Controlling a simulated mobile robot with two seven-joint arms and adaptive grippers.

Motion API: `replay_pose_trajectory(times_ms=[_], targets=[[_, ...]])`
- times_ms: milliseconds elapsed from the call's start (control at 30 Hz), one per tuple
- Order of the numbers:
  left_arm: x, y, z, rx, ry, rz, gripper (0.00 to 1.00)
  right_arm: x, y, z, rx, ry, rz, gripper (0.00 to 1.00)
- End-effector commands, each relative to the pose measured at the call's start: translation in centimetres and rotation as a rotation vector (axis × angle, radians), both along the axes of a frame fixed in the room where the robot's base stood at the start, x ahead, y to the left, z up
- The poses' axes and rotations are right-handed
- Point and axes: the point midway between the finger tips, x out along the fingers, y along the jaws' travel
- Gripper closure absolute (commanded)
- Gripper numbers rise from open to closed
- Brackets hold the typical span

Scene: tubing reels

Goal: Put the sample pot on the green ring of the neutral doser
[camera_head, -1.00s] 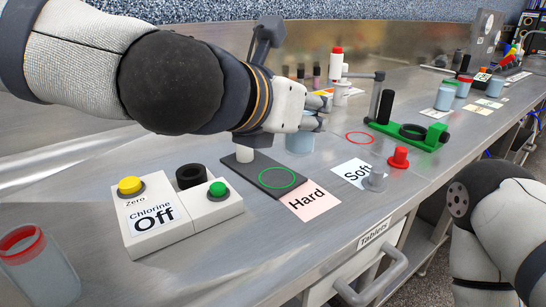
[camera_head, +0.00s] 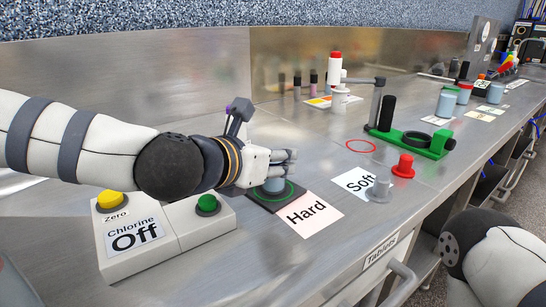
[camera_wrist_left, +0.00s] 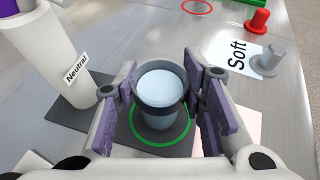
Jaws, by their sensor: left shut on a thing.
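The sample pot (camera_head: 275,184) is a blue-grey cup with a darker rim, upright between the fingers of my left gripper (camera_head: 284,160). In the left wrist view, the purple-padded fingers are shut on the pot (camera_wrist_left: 162,88) from both sides. The green ring (camera_head: 292,194) is on the dark base plate (camera_head: 262,203) of the neutral doser. In the left wrist view the green ring (camera_wrist_left: 160,143) curves around the pot's lower part. I cannot tell whether the pot touches the plate. The white doser column labelled Neutral (camera_wrist_left: 48,55) stands left of the pot there.
The chlorine box (camera_head: 150,235) with yellow and green buttons is near the left gripper's arm. The Hard card (camera_head: 308,214), Soft card (camera_head: 357,182), red knob (camera_head: 403,167) and grey knob (camera_head: 379,188) lie to the right. A green stand (camera_head: 415,140) is farther back.

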Motion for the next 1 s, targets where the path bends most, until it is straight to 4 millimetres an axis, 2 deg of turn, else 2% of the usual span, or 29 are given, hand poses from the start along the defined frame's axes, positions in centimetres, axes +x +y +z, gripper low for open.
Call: replay_pose_trajectory(times_ms=[67, 100, 167, 433, 533, 667, 900, 1000], targets=[[0.0, 0.0, -0.5, 0.000, 0.004, 0.000, 0.91, -0.1, 0.0, -0.2, 0.000, 0.005, 0.000, 0.60], [0.0, 0.0, -0.4, 0.000, 0.002, -0.001, 0.54, -0.1, 0.0, -0.1, 0.000, 0.004, 0.000, 0.60], [0.0, 0.0, -0.3, 0.000, 0.002, -0.001, 0.43, -0.1, 0.0, -0.1, 0.000, 0.004, 0.000, 0.60], [0.0, 0.0, -0.3, 0.001, 0.002, 0.000, 0.43, -0.1, 0.0, -0.1, 0.000, 0.003, 0.000, 0.60], [-0.3, 0.2, 0.5, 0.001, -0.002, 0.001, 0.43, 0.2, 0.0, 0.2, 0.000, -0.006, 0.000, 0.60], [-2.4, 1.4, 1.7, -0.002, -0.005, 0.000, 0.43, 0.8, 0.0, 0.8, 0.000, -0.027, 0.000, 0.60], [-7.4, 4.4, 4.4, -0.002, -0.011, -0.001, 0.43, 2.3, 0.0, 2.2, 0.000, -0.083, 0.000, 0.60], [-8.8, 5.2, 4.8, -0.002, -0.007, 0.000, 0.43, 2.8, 0.0, 2.6, 0.000, -0.100, -0.001, 0.60]])
